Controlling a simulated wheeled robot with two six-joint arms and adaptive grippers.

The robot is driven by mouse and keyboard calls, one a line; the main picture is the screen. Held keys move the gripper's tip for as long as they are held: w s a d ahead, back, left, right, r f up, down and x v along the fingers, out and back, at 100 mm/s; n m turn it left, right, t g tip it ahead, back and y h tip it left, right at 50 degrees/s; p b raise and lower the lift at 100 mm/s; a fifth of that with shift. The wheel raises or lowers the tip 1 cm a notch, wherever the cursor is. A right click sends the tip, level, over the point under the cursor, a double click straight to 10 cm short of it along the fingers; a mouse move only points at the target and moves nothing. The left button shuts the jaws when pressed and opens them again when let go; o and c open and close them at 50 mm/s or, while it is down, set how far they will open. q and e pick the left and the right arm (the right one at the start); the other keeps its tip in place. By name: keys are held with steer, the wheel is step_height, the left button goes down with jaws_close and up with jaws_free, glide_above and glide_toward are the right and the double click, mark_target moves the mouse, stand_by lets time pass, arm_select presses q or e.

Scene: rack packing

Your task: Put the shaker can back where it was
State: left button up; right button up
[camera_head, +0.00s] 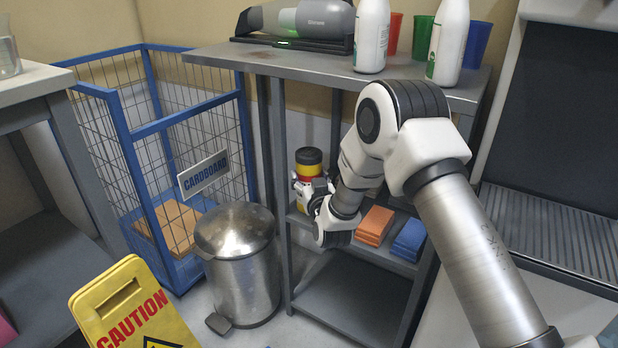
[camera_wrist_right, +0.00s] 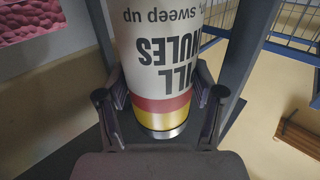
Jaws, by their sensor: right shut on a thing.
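The shaker can (camera_head: 309,160), with a dark lid and yellow and red bands, stands upright at the shelf level under the steel table top. My right gripper (camera_head: 313,194) is shut around its body. In the right wrist view the can (camera_wrist_right: 165,50) appears upside down between the two fingers, with white printed body, red band and yellow band showing. The lower part of the can is mostly hidden by the gripper in the head view, so I cannot tell whether its base touches the shelf (camera_head: 345,240). My left gripper is not in view.
Orange sponges or cloths (camera_head: 375,226) and blue ones (camera_head: 409,240) lie on the shelf right of my gripper. White bottles (camera_head: 371,38) stand on the table top above. A steel bin (camera_head: 240,265), blue wire cage (camera_head: 165,125) and yellow caution sign (camera_head: 130,308) are at left.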

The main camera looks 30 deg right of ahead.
steer(key=o, duration=1.4)
steer(key=shift+f, duration=0.1)
